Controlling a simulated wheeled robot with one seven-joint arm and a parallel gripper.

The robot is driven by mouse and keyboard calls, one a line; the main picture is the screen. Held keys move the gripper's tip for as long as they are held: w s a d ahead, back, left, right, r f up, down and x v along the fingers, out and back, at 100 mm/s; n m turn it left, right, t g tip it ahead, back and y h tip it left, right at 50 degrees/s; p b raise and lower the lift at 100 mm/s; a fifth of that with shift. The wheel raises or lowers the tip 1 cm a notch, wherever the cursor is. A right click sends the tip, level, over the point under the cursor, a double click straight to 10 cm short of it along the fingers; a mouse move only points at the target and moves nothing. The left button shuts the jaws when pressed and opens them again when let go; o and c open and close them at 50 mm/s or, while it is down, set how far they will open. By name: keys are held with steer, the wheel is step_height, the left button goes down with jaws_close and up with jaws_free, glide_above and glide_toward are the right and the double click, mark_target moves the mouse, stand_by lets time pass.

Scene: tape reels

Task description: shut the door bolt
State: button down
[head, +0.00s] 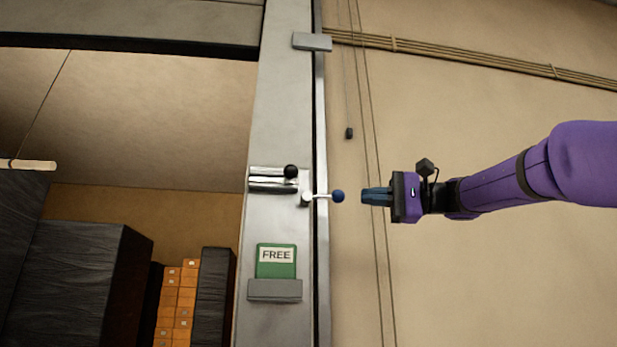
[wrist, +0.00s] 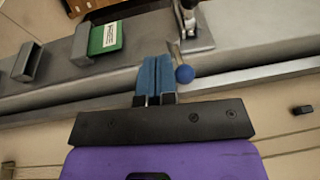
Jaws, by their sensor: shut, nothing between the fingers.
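On the grey metal post is the door bolt (head: 266,184), chrome bars lying level, with a black knob (head: 291,171) at their right end. Just below right, a thin rod (head: 322,196) ends in a blue ball knob (head: 338,196) that sticks out past the post's right edge. The blue knob (wrist: 184,74) also shows in the wrist view, just right of my fingertips. My gripper (head: 364,196) has its blue fingers closed together and empty. In the head view they point left at the blue knob, with a small gap between.
A green FREE card (head: 275,262) stands in a grey holder (head: 274,290) below the bolt. A grey block (head: 312,41) sits higher on the post. Dark stacks (head: 80,270) and orange boxes (head: 178,300) lie beyond the opening at left. Pipes (head: 470,60) and hanging cords cross the wall.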

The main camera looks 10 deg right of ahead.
step_height(320, 180, up, 3)
steer(key=y, duration=0.1)
glide_toward(293, 174)
steer(key=w+x, duration=0.1)
steer(key=x, duration=0.5)
steer(key=shift+w+a+r+n+g, duration=0.15)
steer(key=shift+r+n+g, duration=0.25)
steer(key=shift+r, duration=0.1)
steer(key=a, duration=0.4)
steer(key=shift+a, duration=0.5)
